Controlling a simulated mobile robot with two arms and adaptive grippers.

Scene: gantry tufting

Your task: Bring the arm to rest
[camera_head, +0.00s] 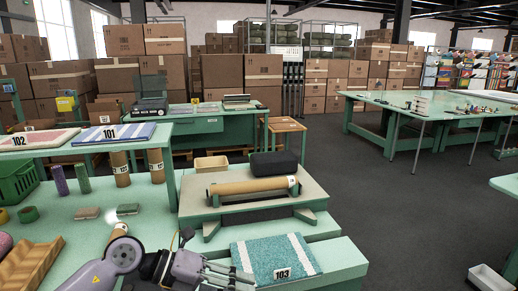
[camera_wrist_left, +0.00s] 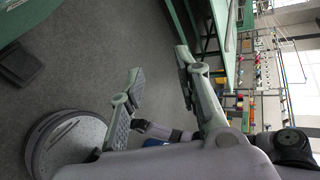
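My left arm comes in at the bottom left of the head view. Its gripper (camera_head: 245,277) is at the bottom edge, in front of the teal striped mat marked 103 (camera_head: 277,259). I cannot tell from the head view whether it touches the bench. In the left wrist view the two fingers of my left gripper (camera_wrist_left: 159,66) stand apart, with nothing between them but grey floor behind. My right arm and gripper are in neither view.
The green bench (camera_head: 140,195) holds brown rolls, small blocks and a wooden tray (camera_head: 28,262). A stand with a brown roll (camera_head: 250,187) sits behind the mat. Mats 101 (camera_head: 113,134) and 102 (camera_head: 38,140) lie on a raised shelf. Open floor (camera_head: 400,215) lies to the right.

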